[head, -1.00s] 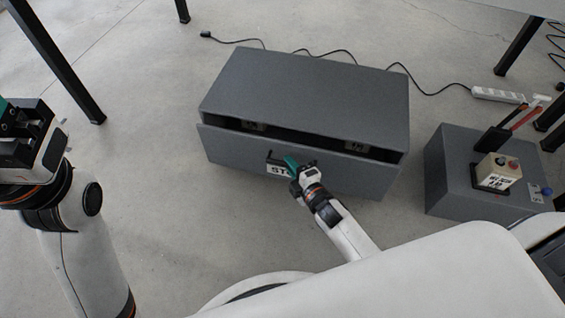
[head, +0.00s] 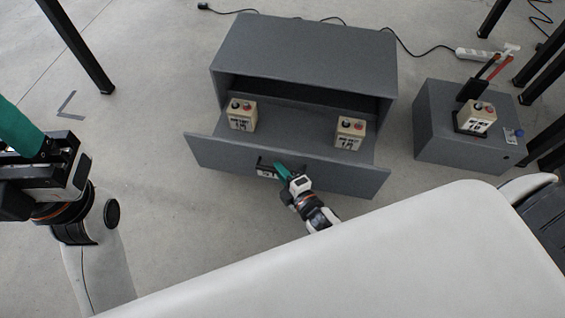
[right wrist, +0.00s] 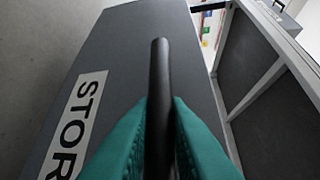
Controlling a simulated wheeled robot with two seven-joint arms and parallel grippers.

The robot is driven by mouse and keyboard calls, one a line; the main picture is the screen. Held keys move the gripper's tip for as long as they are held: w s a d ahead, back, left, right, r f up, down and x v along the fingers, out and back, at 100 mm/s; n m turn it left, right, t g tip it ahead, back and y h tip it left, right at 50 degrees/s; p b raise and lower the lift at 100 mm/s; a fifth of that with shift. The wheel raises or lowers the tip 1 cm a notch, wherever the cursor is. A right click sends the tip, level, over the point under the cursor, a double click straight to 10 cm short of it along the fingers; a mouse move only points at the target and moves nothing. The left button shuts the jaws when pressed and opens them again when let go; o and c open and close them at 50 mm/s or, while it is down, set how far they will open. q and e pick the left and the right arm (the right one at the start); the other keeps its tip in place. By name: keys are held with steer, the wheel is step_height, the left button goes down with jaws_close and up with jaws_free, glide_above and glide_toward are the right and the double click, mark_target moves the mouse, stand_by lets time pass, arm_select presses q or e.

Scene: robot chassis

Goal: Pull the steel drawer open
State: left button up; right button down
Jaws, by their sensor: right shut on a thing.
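The grey steel drawer (head: 300,166) stands well out of its grey cabinet (head: 305,58), with its inside in view. Two beige boxes with knobs, a left one (head: 242,115) and a right one (head: 349,134), stand upright in it. My right gripper (head: 282,171) is at the drawer's front, its green fingers shut on the dark handle (right wrist: 159,95). In the right wrist view the fingers (right wrist: 158,135) close on both sides of the handle bar, beside a white label (right wrist: 75,125) reading "STOR". My left gripper (head: 22,135) is at the left edge, away from the drawer; its fingertips are cut off.
A smaller grey box (head: 465,140) with another beige box (head: 476,118) on it stands to the right. A white power strip (head: 480,53) and black cable lie behind. Black table legs (head: 75,45) stand at the back left. The floor left of the drawer is clear.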

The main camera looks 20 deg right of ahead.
steer(key=shift+s+a, duration=0.1)
steer(key=shift+s, duration=0.15)
steer(key=c, duration=1.4)
jaws_free()
